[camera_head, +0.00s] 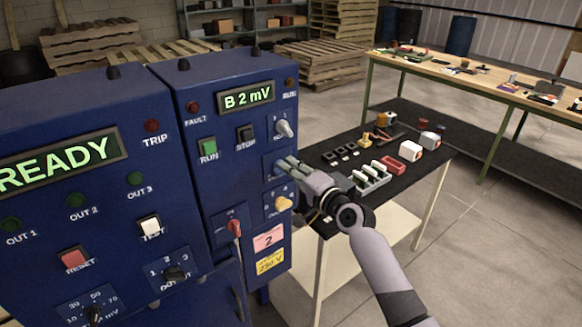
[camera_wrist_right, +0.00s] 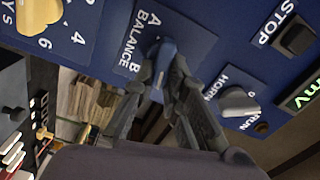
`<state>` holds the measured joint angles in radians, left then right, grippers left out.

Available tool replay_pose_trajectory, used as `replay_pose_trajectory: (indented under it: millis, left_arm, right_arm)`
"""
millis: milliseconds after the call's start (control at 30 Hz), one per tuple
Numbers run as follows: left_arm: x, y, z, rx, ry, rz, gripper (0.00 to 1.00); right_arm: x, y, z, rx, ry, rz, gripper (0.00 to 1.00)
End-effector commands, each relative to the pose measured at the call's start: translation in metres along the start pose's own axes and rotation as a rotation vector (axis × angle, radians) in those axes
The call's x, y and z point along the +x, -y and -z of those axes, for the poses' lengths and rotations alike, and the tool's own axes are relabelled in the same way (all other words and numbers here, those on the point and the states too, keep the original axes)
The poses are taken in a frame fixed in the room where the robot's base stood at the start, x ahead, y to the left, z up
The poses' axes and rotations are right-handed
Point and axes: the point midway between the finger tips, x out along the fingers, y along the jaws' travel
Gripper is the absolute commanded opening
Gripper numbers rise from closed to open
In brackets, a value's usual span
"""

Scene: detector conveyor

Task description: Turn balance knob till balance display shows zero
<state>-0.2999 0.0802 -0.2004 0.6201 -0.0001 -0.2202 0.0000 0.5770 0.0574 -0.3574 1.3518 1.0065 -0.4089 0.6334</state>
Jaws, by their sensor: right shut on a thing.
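The balance display (camera_head: 246,97) on the right blue cabinet reads "B 2 mV" in green. It is partly seen at the right edge of the wrist view (camera_wrist_right: 303,97). The blue balance knob (camera_wrist_right: 161,49) sits on the panel beside the label "BALANCE" in the wrist view. My right gripper (camera_wrist_right: 168,72) is shut on this knob, with one finger on each side. In the head view my right gripper (camera_head: 283,165) reaches the cabinet's front from the right and hides the knob. My left gripper is not in view.
A grey knob (camera_head: 284,128) is just above the gripper, and a yellow knob (camera_head: 284,203) and a red switch (camera_head: 234,228) are below. Run (camera_head: 208,148) and stop (camera_head: 245,135) buttons are near. A black-topped table (camera_head: 335,150) with small parts stands right of the cabinet.

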Motion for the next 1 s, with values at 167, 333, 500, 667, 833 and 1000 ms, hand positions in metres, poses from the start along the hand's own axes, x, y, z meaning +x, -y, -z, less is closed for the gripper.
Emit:
replay_pose_trajectory:
  millis: [167, 333, 500, 667, 833, 1000]
  left_arm:
    - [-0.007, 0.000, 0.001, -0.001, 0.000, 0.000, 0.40]
    - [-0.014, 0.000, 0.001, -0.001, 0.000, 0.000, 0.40]
    - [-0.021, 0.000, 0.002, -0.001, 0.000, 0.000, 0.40]
    - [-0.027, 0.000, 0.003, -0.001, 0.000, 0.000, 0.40]
    - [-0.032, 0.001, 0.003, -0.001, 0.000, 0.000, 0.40]
    - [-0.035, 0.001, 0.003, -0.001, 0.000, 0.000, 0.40]
  right_arm:
    - [0.000, -0.001, -0.001, 0.173, 0.001, -0.001, 0.00]
    - [0.000, -0.002, -0.002, 0.334, 0.002, -0.002, 0.00]
    - [0.000, -0.004, -0.002, 0.489, 0.001, -0.001, 0.00]
    - [0.000, -0.005, -0.003, 0.614, 0.002, -0.001, 0.00]
    - [0.000, -0.006, -0.004, 0.719, 0.001, 0.000, 0.00]
    - [0.001, -0.007, -0.004, 0.788, 0.002, -0.001, 0.00]
